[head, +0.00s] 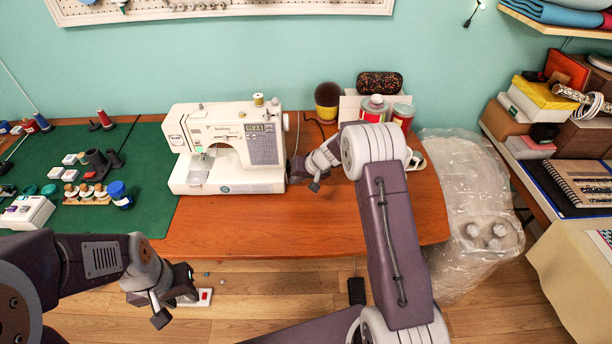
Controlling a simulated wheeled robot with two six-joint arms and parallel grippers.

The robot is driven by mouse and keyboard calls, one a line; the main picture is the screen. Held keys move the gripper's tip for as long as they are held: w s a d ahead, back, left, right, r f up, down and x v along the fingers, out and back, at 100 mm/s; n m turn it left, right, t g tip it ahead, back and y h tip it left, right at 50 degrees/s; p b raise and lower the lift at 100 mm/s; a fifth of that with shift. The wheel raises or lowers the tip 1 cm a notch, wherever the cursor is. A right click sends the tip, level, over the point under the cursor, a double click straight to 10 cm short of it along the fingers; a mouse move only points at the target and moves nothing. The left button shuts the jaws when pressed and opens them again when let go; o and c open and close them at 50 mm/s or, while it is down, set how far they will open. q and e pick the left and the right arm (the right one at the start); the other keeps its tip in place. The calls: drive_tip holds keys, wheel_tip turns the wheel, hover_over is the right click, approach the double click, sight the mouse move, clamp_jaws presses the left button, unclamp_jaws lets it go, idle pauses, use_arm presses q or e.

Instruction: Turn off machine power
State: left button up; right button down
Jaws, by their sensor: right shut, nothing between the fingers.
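A white sewing machine (228,182) stands on the wooden table with a lit display on its upper right front. My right gripper (296,168) is shut and empty, close beside the machine's lower right side. I cannot tell whether it touches the machine, and any switch on that side is hidden from this view. My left gripper (186,286) hangs in front of the table's front edge, away from the machine. Whether its fingers are open or shut is unclear.
A green mat (150,215) with spools and bottles covers the table's left part. Tins (374,107) stand behind my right arm. A white block with a red part (205,296) shows beside my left gripper. A dark pedal (357,290) lies on the floor. The table front is clear.

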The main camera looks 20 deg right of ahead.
drive_tip(key=shift+w+a, duration=0.1)
drive_tip(key=shift+a, duration=0.05)
drive_tip(key=f+b, duration=0.1)
drive_tip(key=b, duration=0.3)
drive_tip(key=shift+a+f+y, duration=0.1)
drive_tip(key=shift+f+y, duration=0.2)
drive_tip(key=shift+r+p, duration=0.35)
drive_tip(key=shift+r, duration=0.4)
drive_tip(key=shift+r+p, duration=0.5)
drive_tip(key=shift+r, duration=0.25)
